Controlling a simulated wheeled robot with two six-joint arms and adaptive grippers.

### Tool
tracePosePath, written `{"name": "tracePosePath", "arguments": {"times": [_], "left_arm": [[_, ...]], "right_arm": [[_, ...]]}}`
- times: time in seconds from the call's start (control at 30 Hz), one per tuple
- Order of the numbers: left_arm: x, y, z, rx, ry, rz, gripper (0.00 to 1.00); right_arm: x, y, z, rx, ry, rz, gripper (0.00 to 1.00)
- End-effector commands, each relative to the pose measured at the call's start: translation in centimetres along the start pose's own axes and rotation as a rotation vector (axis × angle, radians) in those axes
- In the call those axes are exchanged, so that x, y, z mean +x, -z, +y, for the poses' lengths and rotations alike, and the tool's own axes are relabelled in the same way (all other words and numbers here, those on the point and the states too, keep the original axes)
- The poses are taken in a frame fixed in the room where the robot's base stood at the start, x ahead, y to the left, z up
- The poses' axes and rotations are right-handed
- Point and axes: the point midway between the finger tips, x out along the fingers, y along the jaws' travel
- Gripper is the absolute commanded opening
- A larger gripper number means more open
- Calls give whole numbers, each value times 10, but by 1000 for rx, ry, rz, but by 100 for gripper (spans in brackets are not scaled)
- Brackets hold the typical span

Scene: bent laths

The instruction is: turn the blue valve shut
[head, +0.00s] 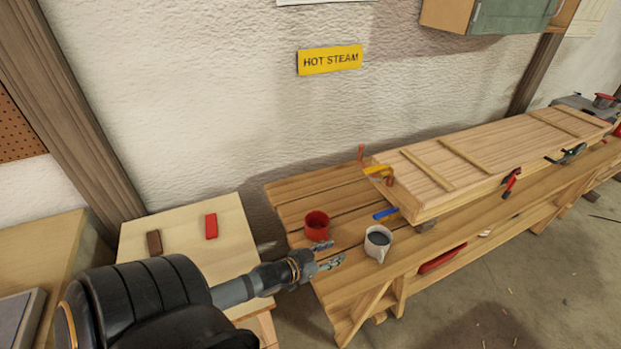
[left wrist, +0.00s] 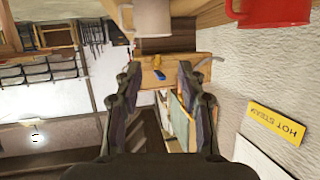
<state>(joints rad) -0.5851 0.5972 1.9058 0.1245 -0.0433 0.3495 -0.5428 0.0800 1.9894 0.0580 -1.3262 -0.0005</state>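The blue valve lever (head: 386,213) sits low at the near end of the long wooden box (head: 440,170). A yellow lever (head: 375,169) is above it on the same end. My left gripper (head: 327,254) is open and empty, to the left of the blue lever and apart from it, near the bench's left end. In the left wrist view, which is upside down, the open fingers (left wrist: 159,70) frame the box end, with small blue (left wrist: 160,75) and yellow (left wrist: 157,61) parts between them in the distance. My right gripper is not in view.
A red mug (head: 317,226) and a pale mug with dark contents (head: 378,243) stand on the bench close to my left gripper. A small table (head: 190,247) with a red and a brown block is at left. A yellow HOT STEAM sign (head: 330,59) hangs on the wall.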

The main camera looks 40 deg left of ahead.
Motion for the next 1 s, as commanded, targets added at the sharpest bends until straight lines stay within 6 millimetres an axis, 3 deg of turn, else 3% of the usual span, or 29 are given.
{"name": "tracePosePath", "arguments": {"times": [0.17,0.5,1.0], "left_arm": [[-3,-9,19,-2,64,-159,40],[-30,-24,44,-4,137,-453,40],[-42,-30,50,-6,148,-541,40]], "right_arm": [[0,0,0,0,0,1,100],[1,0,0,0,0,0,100],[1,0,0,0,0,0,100]]}}
